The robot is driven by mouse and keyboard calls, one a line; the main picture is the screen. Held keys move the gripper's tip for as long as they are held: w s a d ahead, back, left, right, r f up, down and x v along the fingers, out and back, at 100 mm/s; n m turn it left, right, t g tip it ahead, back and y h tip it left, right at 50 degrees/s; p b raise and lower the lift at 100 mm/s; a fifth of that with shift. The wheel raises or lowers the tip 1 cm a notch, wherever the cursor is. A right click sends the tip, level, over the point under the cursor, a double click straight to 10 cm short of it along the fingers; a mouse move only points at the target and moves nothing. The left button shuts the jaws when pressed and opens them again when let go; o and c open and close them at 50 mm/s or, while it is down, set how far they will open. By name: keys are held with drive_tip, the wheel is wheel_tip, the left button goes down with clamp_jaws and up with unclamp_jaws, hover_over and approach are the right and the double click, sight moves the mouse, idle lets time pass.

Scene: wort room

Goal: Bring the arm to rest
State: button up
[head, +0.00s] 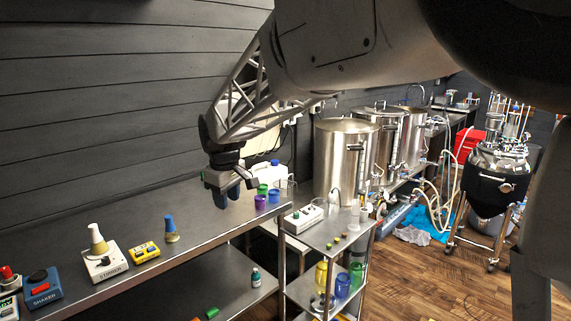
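My arm reaches in from the top right of the head view, and its dark gripper (229,190) hangs pointing down over the back part of the long metal bench (165,262). The gripper is small here, and I cannot tell how far apart its fingers are. No held object can be made out. A purple cup (260,201), a blue cup (274,195) and a green cup (262,189) stand close to the right of it.
A yellow device (145,251), a stirrer (104,262) and a blue shaker box (42,288) stand on the bench at left. A steel cart (337,233) stands at right, before large steel kettles (345,160).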

drive_tip(key=s+d+r+m, duration=0.1)
drive_tip(key=s+d+m, duration=0.1)
drive_tip(key=s+d, duration=0.3)
drive_tip(key=s+d+r+m, duration=0.1)
drive_tip(key=s+d, duration=0.2)
drive_tip(key=d, duration=0.5)
drive_tip(key=s+d+f+m, duration=0.2)
drive_tip(key=s+d, duration=0.4)
drive_tip(key=s, duration=0.3)
drive_tip(key=s+d+f+m, duration=0.3)
drive_tip(key=s+d+m, duration=0.1)
drive_tip(key=s+d, duration=0.3)
drive_tip(key=s+d+f+m+t, duration=0.1)
drive_tip(key=s+d+f+m, duration=0.2)
drive_tip(key=s+d, duration=0.4)
drive_tip(key=s, duration=0.4)
drive_tip(key=shift+s+d, duration=0.25)
drive_tip(key=shift+s, duration=0.15)
drive_tip(key=shift+h, duration=0.3)
